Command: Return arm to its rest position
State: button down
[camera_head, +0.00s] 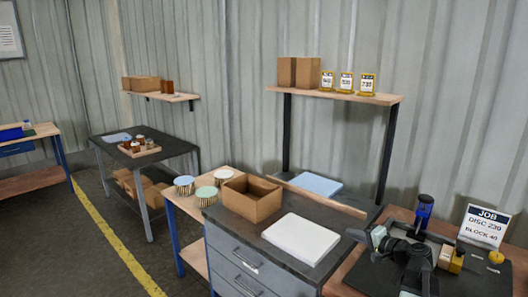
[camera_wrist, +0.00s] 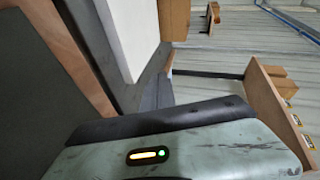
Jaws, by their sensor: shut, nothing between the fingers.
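My arm is folded low at the right of the head view, over the dark top of the right-hand bench. My gripper (camera_head: 356,236) is at its left end, pointing left beside the white slab on the grey cabinet. It is shut and holds nothing. In the wrist view, a pale green and black housing with a small lit indicator fills the bottom, and the fingertips cannot be made out clearly. Three round filter cartridges, blue-topped (camera_head: 184,185), green-topped (camera_head: 206,195) and white-topped (camera_head: 223,176), stand on the wooden bench left of the cabinet.
An open cardboard box (camera_head: 252,203) and a white slab (camera_head: 302,240) lie on the cabinet. A job sign (camera_head: 484,227), a blue upright device (camera_head: 424,208) and a yellow block (camera_head: 448,257) stand near my arm. A shelf (camera_head: 330,95) holds boxes and labels.

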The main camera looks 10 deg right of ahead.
jog(key=w+a+n+g, duration=0.1)
jog(key=a, duration=0.4)
jog(key=w+a+f+n+g+y+p, duration=0.1)
jog(key=a, duration=0.4)
jog(key=w+a+n+g+y, duration=0.1)
jog(key=a, duration=0.5)
jog(key=shift+f+n+g+p, duration=0.25)
jog(key=shift+n+g+p, duration=0.05)
jog(key=shift+n, duration=0.1)
jog(key=s+a+f+n+g+p, duration=0.1)
jog(key=s+a+f+n+g, duration=0.15)
jog(key=a, duration=0.65)
jog(key=s+a+f+n+g+p, duration=0.1)
jog(key=a+f+n+g, duration=0.15)
jog(key=a, duration=0.65)
jog(key=s+a+f+n+g+h+p, duration=0.1)
jog(key=s+a+f+n+g+h, duration=0.15)
jog(key=s+a, duration=0.3)
jog(key=s+d+f+g+h, duration=0.2)
jog(key=s+d, duration=0.4)
jog(key=d, duration=0.3)
jog(key=shift+d+f+g+h, duration=0.15)
jog(key=shift+f+g+h, duration=0.25)
jog(key=shift+h, duration=0.85)
jog(key=c, duration=2.1)
grip_release()
jog(key=shift+n, duration=0.25)
jog(key=shift+c, duration=0.2)
